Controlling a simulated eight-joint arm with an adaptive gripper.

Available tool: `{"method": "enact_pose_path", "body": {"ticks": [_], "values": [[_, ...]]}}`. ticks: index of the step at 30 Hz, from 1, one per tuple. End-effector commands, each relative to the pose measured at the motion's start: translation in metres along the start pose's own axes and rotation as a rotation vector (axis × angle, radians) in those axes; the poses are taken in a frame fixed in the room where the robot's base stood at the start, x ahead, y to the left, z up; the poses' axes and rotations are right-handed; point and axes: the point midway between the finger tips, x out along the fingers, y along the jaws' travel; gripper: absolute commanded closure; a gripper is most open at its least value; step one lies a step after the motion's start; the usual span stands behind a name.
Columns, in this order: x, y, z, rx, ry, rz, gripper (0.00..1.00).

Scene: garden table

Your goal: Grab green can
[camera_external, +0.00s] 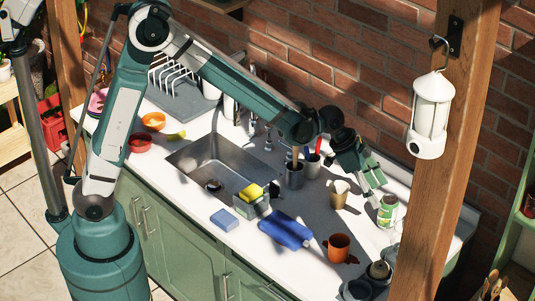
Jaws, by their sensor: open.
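The green can (387,214) stands upright near the right end of the white counter, with a silvery top and a green side. My gripper (376,197) reaches down from the upper left, with its fingertips close to the can's upper left side. The gripper is open. I cannot tell whether a finger touches the can or whether the can is between the fingers.
A tan cup (339,197) stands just left of the gripper. An orange-brown cup (339,247) and a blue bottle (287,230) are in front. Dark dishes (358,290) sit at the front right. A wooden post (437,170) rises at right.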

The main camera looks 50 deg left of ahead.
Motion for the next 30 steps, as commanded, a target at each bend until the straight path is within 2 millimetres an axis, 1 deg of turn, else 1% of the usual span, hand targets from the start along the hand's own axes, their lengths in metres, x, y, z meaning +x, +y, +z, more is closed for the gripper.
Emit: {"method": "enact_pose_path", "body": {"ticks": [1,4,17,27,30], "values": [[0.005,0.002,-0.001,0.005,0.0,0.003,0.43],[0.009,0.004,-0.002,0.01,0.0,0.007,0.43],[0.011,0.004,-0.002,0.01,0.0,0.007,0.43],[0.032,0.004,-0.002,0.01,0.0,0.007,0.43],[0.035,0.004,-0.002,0.01,0.0,0.007,0.43]]}}
